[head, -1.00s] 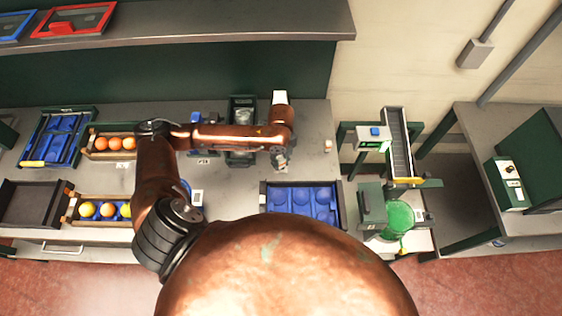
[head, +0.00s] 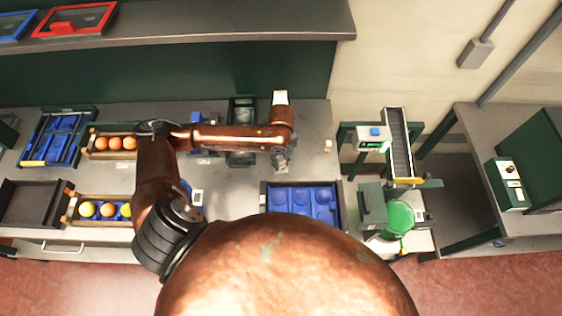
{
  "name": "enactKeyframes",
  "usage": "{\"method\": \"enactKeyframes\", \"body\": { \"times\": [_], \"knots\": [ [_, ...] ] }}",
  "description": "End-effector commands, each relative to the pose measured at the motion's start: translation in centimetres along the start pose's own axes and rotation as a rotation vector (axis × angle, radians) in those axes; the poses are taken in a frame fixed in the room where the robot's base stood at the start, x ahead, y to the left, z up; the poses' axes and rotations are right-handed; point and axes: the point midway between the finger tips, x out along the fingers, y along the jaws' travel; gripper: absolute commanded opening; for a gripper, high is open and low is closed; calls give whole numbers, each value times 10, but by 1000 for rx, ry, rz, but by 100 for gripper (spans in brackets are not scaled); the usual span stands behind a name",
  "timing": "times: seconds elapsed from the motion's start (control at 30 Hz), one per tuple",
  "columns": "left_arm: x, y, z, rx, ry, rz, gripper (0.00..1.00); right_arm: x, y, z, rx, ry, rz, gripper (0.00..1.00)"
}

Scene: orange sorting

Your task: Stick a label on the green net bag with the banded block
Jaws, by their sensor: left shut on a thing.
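The green net bag (head: 398,218) hangs at the green-framed stand (head: 371,207) on the right, with a pale piece (head: 383,246) below it. A small pale block (head: 327,146) stands on the bench's right end; I cannot make out bands on it. My left gripper (head: 281,168) points down over the bench, left of this block and apart from it. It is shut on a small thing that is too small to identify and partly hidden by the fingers. No label can be made out. My right gripper is not in view.
A blue compartment tray (head: 263,200) lies in front of my left gripper. A narrow conveyor (head: 398,140) stands behind the bag. Fruit crates (head: 70,208) fill the bench's left side. A shelf (head: 230,22) overhangs the back. Bare bench surrounds the block.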

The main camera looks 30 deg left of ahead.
Motion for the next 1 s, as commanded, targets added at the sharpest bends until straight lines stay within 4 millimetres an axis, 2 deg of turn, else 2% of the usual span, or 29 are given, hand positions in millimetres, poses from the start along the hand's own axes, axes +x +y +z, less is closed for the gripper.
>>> {"method": "enactKeyframes", "body": {
  "times": [1.0],
  "knots": [
    [6, 0, 0, 0, 1, 0, 0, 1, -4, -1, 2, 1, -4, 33]
  ]
}}
